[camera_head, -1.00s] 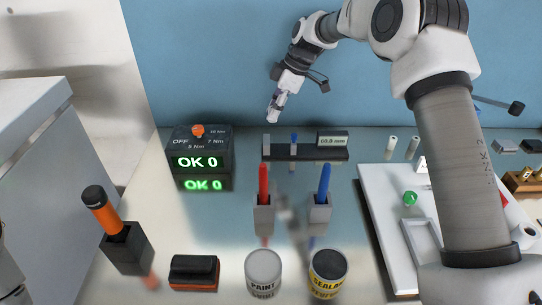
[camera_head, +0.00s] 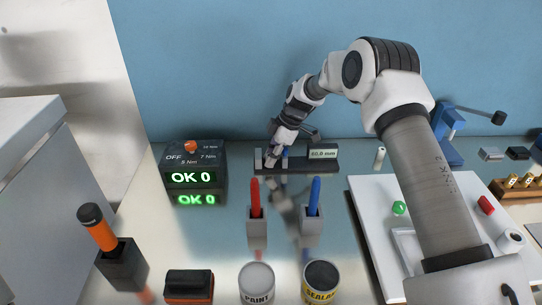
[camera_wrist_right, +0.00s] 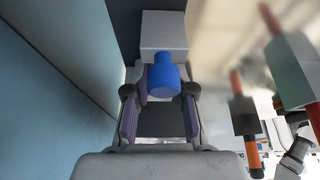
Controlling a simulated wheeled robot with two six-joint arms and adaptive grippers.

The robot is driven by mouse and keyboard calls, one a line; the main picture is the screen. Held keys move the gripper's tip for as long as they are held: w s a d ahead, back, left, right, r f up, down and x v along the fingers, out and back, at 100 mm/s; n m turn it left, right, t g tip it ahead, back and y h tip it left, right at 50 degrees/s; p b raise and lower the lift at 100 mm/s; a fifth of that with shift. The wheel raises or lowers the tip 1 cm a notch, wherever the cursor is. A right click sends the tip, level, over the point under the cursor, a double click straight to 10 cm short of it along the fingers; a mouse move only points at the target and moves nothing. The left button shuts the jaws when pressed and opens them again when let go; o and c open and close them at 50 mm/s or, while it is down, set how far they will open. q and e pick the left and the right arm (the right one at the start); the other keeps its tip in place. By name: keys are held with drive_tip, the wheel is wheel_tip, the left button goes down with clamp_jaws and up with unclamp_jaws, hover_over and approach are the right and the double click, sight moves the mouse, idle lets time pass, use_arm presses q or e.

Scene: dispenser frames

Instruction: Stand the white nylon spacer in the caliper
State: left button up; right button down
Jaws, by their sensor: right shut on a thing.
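The caliper (camera_head: 312,167) is a dark bar at the back of the bench, with a grey upright jaw (camera_head: 258,158) at its left end and a display at its right. My right gripper (camera_head: 272,161) is down at the caliper's left part. In the right wrist view my fingers (camera_wrist_right: 160,92) are shut on the caliper's blue knob (camera_wrist_right: 163,78), with a pale block beyond it. A white upright cylinder (camera_head: 380,157), likely the nylon spacer, stands right of the caliper, apart from it. My left gripper is not in view.
Red (camera_head: 255,198) and blue (camera_head: 314,196) markers stand in grey holders in front of the caliper. A torque tester (camera_head: 195,172) reading OK 0 is at left. Paint (camera_head: 257,283) and sealant (camera_head: 321,281) cans stand in front. A white tray (camera_head: 368,215) lies at right.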

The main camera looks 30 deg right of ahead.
drive_tip(key=c, duration=1)
unclamp_jaws()
drive_tip(key=shift+r+p, duration=0.2)
drive_tip(key=shift+p, duration=0.1)
drive_tip(key=shift+d+r, duration=0.15)
drive_tip(key=shift+r, duration=0.15)
drive_tip(key=b+v, duration=0.1)
drive_tip(key=v, duration=1)
drive_tip(key=shift+r+b, duration=0.15)
drive_tip(key=shift+b, duration=0.2)
